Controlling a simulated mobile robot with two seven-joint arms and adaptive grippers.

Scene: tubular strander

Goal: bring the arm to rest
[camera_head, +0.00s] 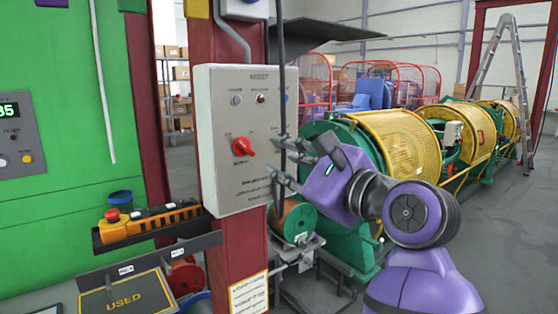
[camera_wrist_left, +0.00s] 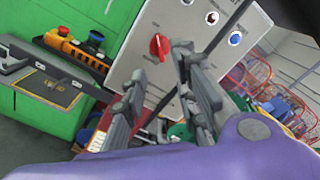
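My left gripper (camera_head: 273,157) is in the middle of the head view, at the end of my purple arm. Its two fingers are spread apart with nothing between them, and they point left toward a grey control box (camera_head: 215,128). The box has a red rotary knob (camera_head: 243,146). In the left wrist view the open left gripper (camera_wrist_left: 157,65) shows both fingers, with the red knob (camera_wrist_left: 159,47) beyond the gap. The fingers appear apart from the knob. My right gripper is in neither view.
A dark red post (camera_head: 239,251) carries the box. A dark vertical bar (camera_head: 281,70) stands close to the fingers. A shelf (camera_head: 160,241) holds an orange pendant (camera_head: 150,221) and a blue cup (camera_head: 121,199). Behind my arm is the yellow-caged strander (camera_head: 396,143). Open floor (camera_head: 510,220) lies right.

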